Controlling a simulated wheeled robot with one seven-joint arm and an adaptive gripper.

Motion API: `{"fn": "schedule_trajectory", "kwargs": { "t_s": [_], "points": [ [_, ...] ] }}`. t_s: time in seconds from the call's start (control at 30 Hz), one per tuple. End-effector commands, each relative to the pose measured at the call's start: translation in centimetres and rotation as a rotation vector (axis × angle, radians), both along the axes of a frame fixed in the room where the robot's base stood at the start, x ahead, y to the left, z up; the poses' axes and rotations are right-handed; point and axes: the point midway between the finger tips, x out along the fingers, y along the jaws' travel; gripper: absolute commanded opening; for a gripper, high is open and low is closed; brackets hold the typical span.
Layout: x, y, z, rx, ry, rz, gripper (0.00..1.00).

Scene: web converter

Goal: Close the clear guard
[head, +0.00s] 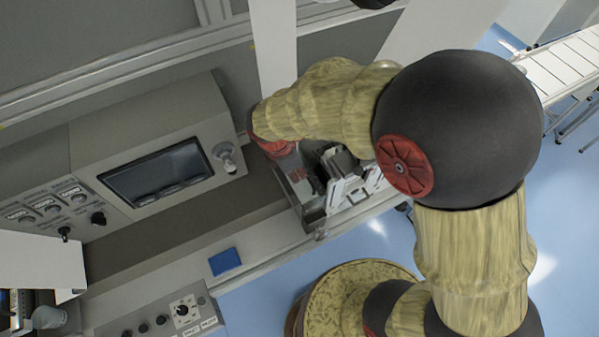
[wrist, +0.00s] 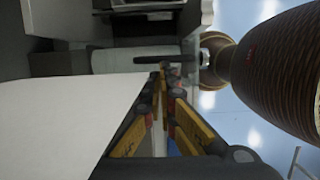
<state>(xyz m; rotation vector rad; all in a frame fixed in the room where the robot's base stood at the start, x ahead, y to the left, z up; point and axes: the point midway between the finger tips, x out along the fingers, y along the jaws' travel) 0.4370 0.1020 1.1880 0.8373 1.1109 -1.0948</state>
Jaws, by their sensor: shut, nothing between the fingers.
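My gripper (wrist: 162,78) is shut and empty in the wrist view, its yellow-and-black fingers meeting near the middle of the picture. A dark bar (wrist: 165,58) crosses just beyond the fingertips; I cannot tell whether they touch it. A faint see-through pane (wrist: 188,72) shows beside the fingertips and may be part of the clear guard. In the head view my arm covers most of the gripper and much of the work area below it. A see-through edge (head: 287,172) shows there beside the machine parts. How far the guard stands open cannot be told.
A grey console with a dark screen (head: 156,173) and knobs stands at the left. A blue pad (head: 225,261) lies on the front ledge, near a button box (head: 165,318). A white panel (wrist: 60,125) fills the wrist view's lower left. Blue floor (head: 560,235) is open at right.

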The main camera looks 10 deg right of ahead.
Motion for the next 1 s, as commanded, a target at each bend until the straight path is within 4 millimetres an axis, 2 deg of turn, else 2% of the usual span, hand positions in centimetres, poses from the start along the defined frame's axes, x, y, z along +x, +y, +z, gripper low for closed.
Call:
{"fn": "schedule_trajectory", "kwargs": {
  "t_s": [0.13, 0.4, 0.53, 0.7, 1.0],
  "points": [
    [0.3, 1.5, 2.2, 0.0, -0.001, -0.002, 0.0],
    [0.0, 2.5, 7.5, 0.001, -0.005, -0.003, 0.0],
    [-0.1, 2.9, 9.6, 0.001, -0.004, -0.003, 0.0],
    [-0.2, 3.1, 11.0, 0.001, -0.002, -0.004, 0.0],
    [-0.3, 3.1, 11.4, 0.0, -0.001, -0.006, 0.0]
  ]
}}
